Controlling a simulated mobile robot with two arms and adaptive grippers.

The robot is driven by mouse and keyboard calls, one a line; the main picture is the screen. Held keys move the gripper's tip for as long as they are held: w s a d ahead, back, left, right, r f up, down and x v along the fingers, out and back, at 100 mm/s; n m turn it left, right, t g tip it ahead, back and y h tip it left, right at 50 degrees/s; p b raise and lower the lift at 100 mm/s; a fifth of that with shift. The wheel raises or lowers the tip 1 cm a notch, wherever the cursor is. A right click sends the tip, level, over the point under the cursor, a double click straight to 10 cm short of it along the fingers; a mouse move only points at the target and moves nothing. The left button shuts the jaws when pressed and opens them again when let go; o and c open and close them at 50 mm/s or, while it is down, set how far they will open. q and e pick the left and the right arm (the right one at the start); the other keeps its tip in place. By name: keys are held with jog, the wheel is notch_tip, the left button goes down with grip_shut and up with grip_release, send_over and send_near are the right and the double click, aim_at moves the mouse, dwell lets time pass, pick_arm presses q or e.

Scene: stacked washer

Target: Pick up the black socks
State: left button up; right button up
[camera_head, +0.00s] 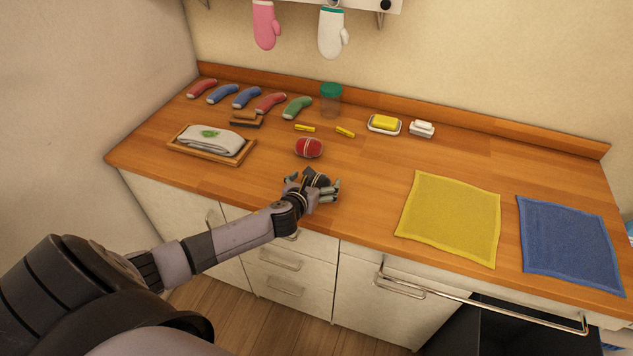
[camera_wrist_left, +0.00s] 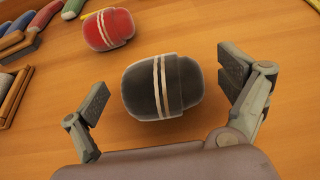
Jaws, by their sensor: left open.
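The black socks (camera_wrist_left: 161,87) are a rolled dark bundle with pale stripes, lying on the wooden counter. In the left wrist view they sit between the two fingers of my left gripper (camera_wrist_left: 168,103), with bare wood showing on both sides. The gripper is open and does not visibly touch them. In the head view my left gripper (camera_head: 318,190) is over the counter's front part and partly hides the black socks (camera_head: 316,180). My right gripper is not in view.
A red sock bundle (camera_head: 309,148) lies just behind. A wooden tray with a folded cloth (camera_head: 246,148) is to the left. Yellow (camera_head: 449,222) and blue (camera_head: 570,245) cloths lie right. A jar (camera_head: 330,103), soap dish (camera_head: 384,125) and several loose socks are at the back.

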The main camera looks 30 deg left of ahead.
pick_arm(q)
jog(key=shift+w+a+f, duration=0.1)
jog(key=shift+w+f, duration=0.2)
jog(key=shift+w, duration=0.25)
jog(key=shift+c, duration=0.4)
jog(key=c, duration=1.1)
